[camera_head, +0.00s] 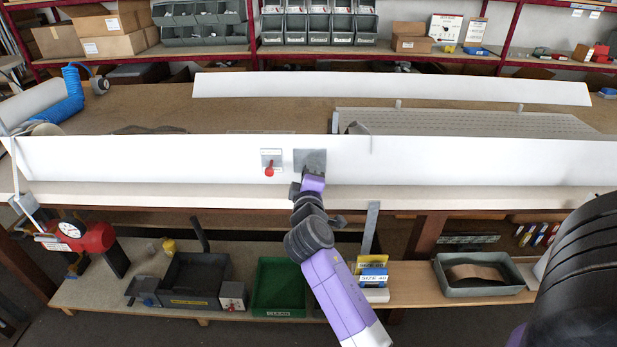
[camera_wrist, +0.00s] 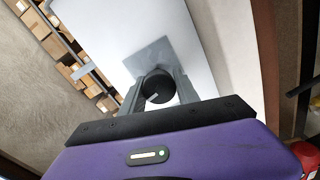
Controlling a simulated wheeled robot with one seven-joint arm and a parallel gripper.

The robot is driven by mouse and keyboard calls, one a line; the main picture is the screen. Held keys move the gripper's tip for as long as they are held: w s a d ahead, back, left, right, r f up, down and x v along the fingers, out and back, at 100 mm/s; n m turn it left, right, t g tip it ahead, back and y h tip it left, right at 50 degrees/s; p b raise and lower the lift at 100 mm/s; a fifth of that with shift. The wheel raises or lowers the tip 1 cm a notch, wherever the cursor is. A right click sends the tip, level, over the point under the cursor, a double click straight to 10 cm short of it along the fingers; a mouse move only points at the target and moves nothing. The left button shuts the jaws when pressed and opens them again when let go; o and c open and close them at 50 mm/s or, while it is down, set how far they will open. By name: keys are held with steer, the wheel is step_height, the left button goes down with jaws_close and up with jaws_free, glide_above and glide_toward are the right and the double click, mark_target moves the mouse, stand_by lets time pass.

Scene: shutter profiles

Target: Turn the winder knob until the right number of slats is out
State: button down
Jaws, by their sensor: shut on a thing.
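The winder knob (camera_wrist: 158,88) is a dark round knob with a light line on its face, in front of a grey square plate (camera_wrist: 147,55) in the wrist view. My gripper (camera_wrist: 155,93) is shut on the knob, one finger on each side. In the head view my gripper (camera_head: 311,177) reaches the grey plate (camera_head: 317,160) on a long white front panel (camera_head: 180,160); my arm hides the knob there. A second long white strip (camera_head: 390,88) stands further back. I cannot tell how many slats are out.
A small plate with a red lever (camera_head: 269,168) sits left of the grey plate. Below are a green tray (camera_head: 280,287), a dark bin (camera_head: 193,280) and a grey-green tray (camera_head: 480,275). A red gauge device (camera_head: 85,237) is at left. Shelves with bins (camera_head: 318,22) stand behind.

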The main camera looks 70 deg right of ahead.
steer(key=shift+r+m+b, duration=0.1)
steer(key=shift+m+b, duration=0.2)
steer(key=shift+m, duration=0.3)
steer(key=c, duration=0.9)
jaws_free()
steer(key=shift+b+v, duration=0.55)
steer(key=shift+v, duration=3.4)
steer(key=shift+d, duration=0.1)
